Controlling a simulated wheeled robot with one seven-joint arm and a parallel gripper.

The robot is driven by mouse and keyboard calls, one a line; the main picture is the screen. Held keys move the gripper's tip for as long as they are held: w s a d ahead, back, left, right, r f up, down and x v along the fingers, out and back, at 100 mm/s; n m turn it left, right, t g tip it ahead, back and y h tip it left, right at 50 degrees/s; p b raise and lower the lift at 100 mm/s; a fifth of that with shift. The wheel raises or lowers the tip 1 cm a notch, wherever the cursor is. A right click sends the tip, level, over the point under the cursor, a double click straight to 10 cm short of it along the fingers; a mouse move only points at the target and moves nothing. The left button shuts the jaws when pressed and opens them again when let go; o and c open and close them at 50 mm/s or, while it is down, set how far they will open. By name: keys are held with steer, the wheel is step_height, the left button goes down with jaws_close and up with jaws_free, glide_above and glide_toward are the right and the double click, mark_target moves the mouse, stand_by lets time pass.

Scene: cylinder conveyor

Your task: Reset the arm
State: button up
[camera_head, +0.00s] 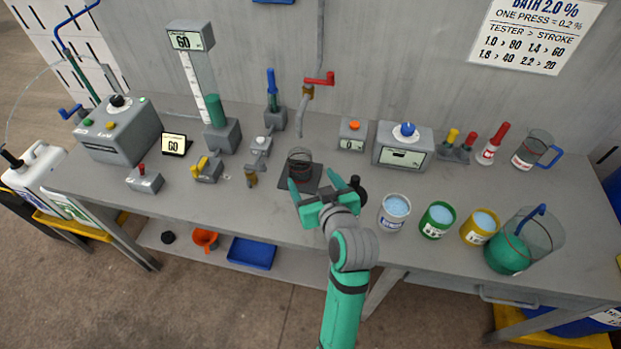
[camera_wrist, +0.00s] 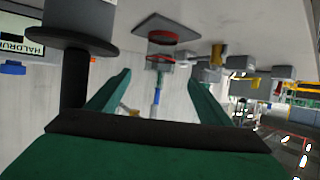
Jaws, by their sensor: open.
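My gripper (camera_head: 317,194) is teal and open, at the front middle of the bench in the head view. Its two fingers (camera_wrist: 158,95) stand apart in the wrist view with nothing held between them. The dark glass beaker (camera_head: 300,163) stands on a dark square pad (camera_head: 313,184) just beyond my gripper. The beaker also shows in the wrist view (camera_wrist: 160,62), beyond the fingers, in a picture that looks upside down. A black knob-like part (camera_head: 357,187) is close to the right of my gripper.
White (camera_head: 394,212), green (camera_head: 437,220) and yellow (camera_head: 480,227) cups and a large jug (camera_head: 530,240) stand to the right. A red-handled tap (camera_head: 318,79) is behind the beaker. Small devices, including a grey control box (camera_head: 118,135), fill the left side.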

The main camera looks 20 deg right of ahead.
steer(key=shift+w, duration=0.15)
steer(key=shift+m+t+h, duration=0.4)
steer(key=shift+m, duration=0.2)
steer(key=s+a+f, duration=0.1)
steer(key=a+f, duration=0.1)
steer(key=s+a+f, duration=0.1)
steer(key=a, duration=0.1)
steer(key=s+a+f, duration=0.1)
steer(key=f, duration=0.1)
steer(key=shift+s+a+f, duration=0.3)
steer(key=shift+s+a, duration=0.05)
steer(key=shift+a, duration=0.05)
steer(key=shift+t+h, duration=0.3)
steer(key=shift+t, duration=0.1)
steer(key=s+a+f, duration=0.1)
steer(key=s+a, duration=0.1)
steer(key=s, duration=0.1)
steer(key=s+a+f, duration=0.1)
steer(key=shift+s+a+f, duration=0.35)
steer(key=s+a+f+n+y, duration=0.1)
steer(key=s+a, duration=0.4)
steer(key=s, duration=0.8)
steer(key=s+a+f+n+y, duration=0.1)
steer(key=s+a, duration=0.3)
steer(key=s, duration=0.9)
steer(key=shift+a+f, duration=0.35)
steer(key=shift+f, duration=0.05)
